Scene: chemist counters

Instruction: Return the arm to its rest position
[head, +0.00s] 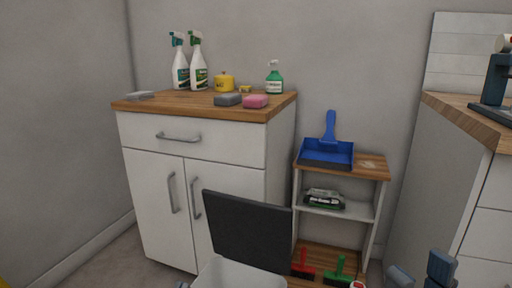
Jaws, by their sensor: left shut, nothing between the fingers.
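A small blue-grey tip, which looks like my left gripper (183,285), shows at the bottom edge, left of the bin. It appears shut and empty; nearly all of it is cut off by the frame. Blue-grey parts at the bottom right look like part of my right gripper (420,275). No held object shows at either gripper.
A pale bin with a raised dark lid (246,232) stands in front of the white cabinet (150,155). A small shelf (372,170) holds a blue dustpan (328,150); brushes lie at its bottom. A counter (440,160) with a microscope (495,85) stands at right.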

